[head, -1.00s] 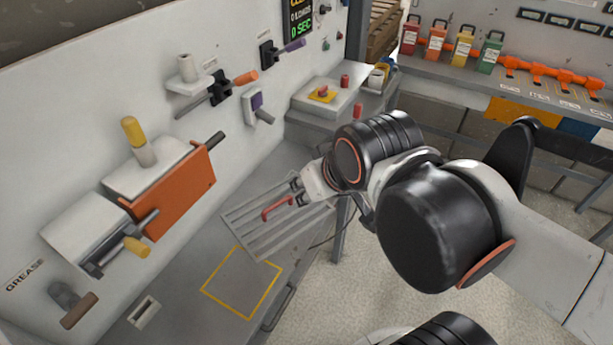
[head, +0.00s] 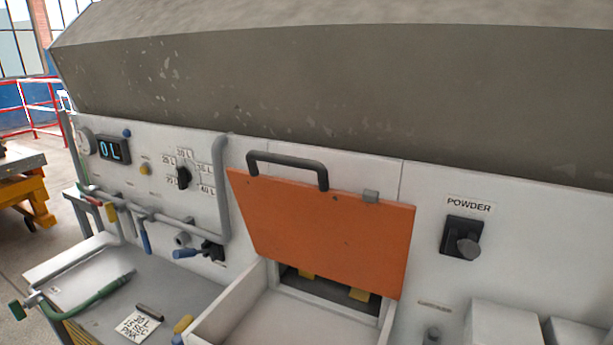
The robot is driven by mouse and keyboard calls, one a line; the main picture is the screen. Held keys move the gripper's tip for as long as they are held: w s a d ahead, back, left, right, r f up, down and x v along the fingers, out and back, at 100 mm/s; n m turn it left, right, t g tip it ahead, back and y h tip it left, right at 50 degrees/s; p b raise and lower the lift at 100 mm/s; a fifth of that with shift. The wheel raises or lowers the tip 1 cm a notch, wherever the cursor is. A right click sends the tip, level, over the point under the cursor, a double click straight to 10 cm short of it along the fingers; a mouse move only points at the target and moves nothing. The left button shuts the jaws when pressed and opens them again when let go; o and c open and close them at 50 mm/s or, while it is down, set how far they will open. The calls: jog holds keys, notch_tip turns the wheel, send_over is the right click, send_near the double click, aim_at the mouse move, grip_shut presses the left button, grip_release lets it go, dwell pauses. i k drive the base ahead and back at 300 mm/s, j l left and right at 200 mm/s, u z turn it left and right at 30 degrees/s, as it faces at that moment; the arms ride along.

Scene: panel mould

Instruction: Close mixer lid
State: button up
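The mixer lid is likely the orange panel (head: 325,232) in the middle of the head view. It stands raised, leaning against the white machine front, with a dark grey bar handle (head: 287,163) on its top edge. Below it is a white open-topped box (head: 235,303), with a dark opening and yellow parts at its back. The lid does not cover the box. My gripper and arm are not in this view.
A white panel holds a 0 L display (head: 115,150), a dial (head: 184,177), pipes and a blue-handled valve (head: 200,251). A green hose (head: 95,297) lies on the left bench. A POWDER knob (head: 463,240) is at right. A large grey hopper (head: 330,90) overhangs.

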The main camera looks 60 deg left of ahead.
aim_at(362, 241)
jog(key=u, duration=2.3)
